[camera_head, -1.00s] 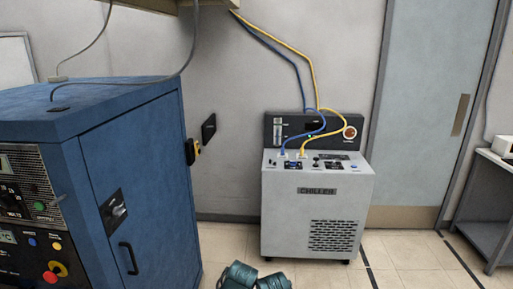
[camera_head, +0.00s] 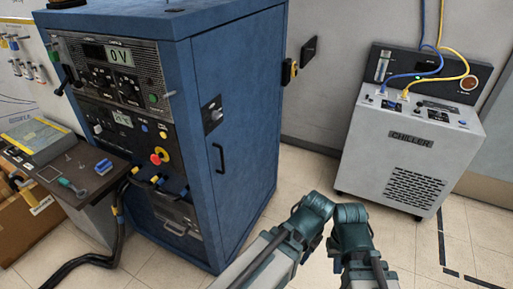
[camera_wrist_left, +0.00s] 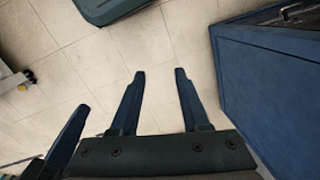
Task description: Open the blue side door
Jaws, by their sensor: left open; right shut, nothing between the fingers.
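The blue cabinet (camera_head: 185,20) stands left of centre in the head view. Its blue side door (camera_head: 245,120) is closed, with a black vertical handle (camera_head: 219,158) and a dark latch plate (camera_head: 212,113) above it. My left gripper (camera_wrist_left: 160,73) is open and empty above the floor in the left wrist view, with the cabinet's blue side to its right. My right arm (camera_head: 352,225) rises at the bottom of the head view beside my left arm (camera_head: 312,208), both apart from the door. The right gripper's fingertips are hard to make out; it looks shut and empty.
A grey chiller (camera_head: 405,150) with blue and yellow hoses stands right of the cabinet by the wall. A small dark table (camera_head: 75,185) with tools is at the left, with black cables near it. The tiled floor (camera_head: 300,170) between cabinet and chiller is clear.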

